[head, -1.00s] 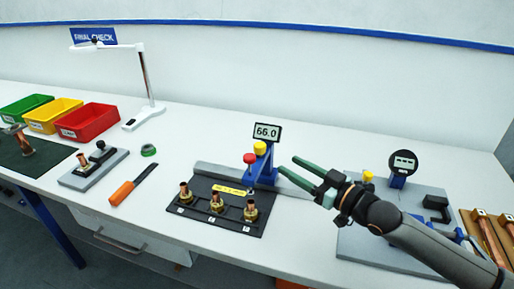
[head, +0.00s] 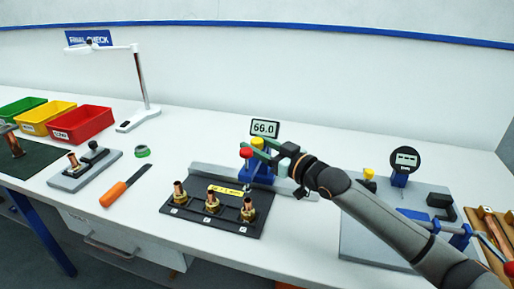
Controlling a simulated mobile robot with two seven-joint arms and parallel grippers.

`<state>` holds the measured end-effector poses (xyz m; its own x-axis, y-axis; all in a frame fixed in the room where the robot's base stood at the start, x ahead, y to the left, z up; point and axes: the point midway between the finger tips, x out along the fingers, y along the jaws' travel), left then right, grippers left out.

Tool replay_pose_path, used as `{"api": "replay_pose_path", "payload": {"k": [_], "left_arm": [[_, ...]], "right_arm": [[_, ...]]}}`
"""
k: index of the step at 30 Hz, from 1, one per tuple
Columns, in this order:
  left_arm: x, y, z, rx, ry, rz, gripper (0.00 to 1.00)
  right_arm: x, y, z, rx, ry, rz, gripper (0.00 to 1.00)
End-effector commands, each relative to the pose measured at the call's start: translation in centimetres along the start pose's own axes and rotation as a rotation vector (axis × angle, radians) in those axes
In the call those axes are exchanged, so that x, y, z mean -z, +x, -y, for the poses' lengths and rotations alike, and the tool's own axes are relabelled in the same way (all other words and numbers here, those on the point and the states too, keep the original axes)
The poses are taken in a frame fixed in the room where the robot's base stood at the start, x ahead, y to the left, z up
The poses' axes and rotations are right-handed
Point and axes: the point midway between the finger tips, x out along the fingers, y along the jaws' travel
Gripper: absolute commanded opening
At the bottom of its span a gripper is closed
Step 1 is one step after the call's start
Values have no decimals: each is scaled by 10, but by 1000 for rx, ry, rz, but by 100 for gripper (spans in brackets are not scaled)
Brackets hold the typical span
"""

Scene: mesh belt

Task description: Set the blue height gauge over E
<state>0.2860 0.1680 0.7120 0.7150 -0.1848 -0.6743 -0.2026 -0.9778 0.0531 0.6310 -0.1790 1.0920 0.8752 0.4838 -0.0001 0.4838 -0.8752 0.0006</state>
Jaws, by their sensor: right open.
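The blue height gauge (head: 262,174) stands at the back right of the black plate (head: 190,222), by a grey rail (head: 290,189). Three brass-and-copper fittings (head: 212,203) stand upright in a row on the plate. Small white labels lie in front of them, too small to read, so I cannot tell which is E. My right gripper (head: 250,147) is open, with its green fingers at the gauge's upper part by the knobs. It partly hides the gauge. My left gripper is not in view.
A grey base with a round dial gauge (head: 405,158) lies under my right arm. An orange-handled tool (head: 120,191), green ring (head: 142,151) and grey fixture (head: 85,172) lie left. Red (head: 82,123), yellow and green bins and a white lamp (head: 140,80) stand further back.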

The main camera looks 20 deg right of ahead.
Motion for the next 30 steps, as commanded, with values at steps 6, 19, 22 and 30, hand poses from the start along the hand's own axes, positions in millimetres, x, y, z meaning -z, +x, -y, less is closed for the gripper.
{"api": "replay_pose_path", "payload": {"k": [6,19,22,30], "left_arm": [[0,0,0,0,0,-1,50],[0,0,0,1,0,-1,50],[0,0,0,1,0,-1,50],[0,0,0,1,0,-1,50]], "right_arm": [[0,1,0,0,0,1,52],[0,1,0,0,0,0,13],[0,1,0,0,0,0,1],[0,1,0,0,0,0,0]]}}
